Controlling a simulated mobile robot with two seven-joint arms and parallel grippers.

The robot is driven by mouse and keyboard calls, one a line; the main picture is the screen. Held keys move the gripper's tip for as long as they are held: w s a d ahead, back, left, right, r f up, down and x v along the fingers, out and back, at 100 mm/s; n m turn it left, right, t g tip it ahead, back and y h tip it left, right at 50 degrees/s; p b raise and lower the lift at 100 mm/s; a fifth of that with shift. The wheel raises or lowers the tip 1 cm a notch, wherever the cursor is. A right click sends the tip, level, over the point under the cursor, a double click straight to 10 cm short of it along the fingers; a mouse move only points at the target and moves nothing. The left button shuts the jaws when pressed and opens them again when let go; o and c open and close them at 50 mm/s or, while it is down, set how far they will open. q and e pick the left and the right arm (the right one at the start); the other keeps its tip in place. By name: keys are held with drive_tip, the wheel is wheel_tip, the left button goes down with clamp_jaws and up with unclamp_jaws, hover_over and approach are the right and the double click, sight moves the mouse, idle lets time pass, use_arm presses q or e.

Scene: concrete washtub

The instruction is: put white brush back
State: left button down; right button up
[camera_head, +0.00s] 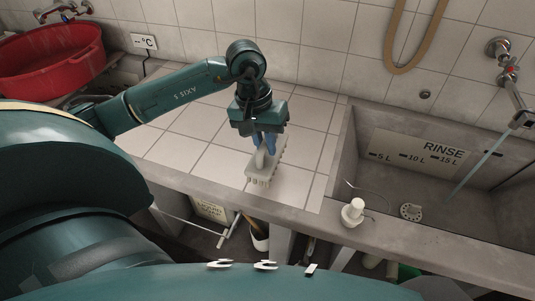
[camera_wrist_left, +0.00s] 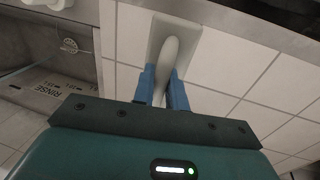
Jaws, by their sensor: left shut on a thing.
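The white brush (camera_head: 259,172) is at the front part of the white tiled counter, with its bristles facing down. I cannot tell whether its bristles touch the tiles. My left gripper (camera_head: 264,142) is above it, its blue fingers closed around the brush's handle. In the left wrist view, the brush's pale handle and flat back (camera_wrist_left: 172,50) show between the two blue fingers of the left gripper (camera_wrist_left: 162,88). My right gripper is in neither view.
The concrete sink (camera_head: 375,135) with a RINSE label lies right of the tiles. A white bottle-like object (camera_head: 353,212) stands on its front rim. A red tub (camera_head: 50,62) is at the far left. Tiles around the brush are clear. A white bucket (camera_head: 260,238) is below the counter.

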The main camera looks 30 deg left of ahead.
sight(266, 155)
use_arm(q)
wheel_tip(266, 155, down, 4)
drive_tip(key=shift+r, duration=0.15)
drive_tip(key=shift+w+f, duration=0.1)
drive_tip(key=shift+f, duration=0.25)
drive_tip(key=c, duration=1.8)
unclamp_jaws()
drive_tip(key=shift+f, duration=0.15)
drive_tip(key=shift+c, duration=0.2)
drive_tip(key=o, duration=0.4)
drive_tip(key=shift+o, duration=0.2)
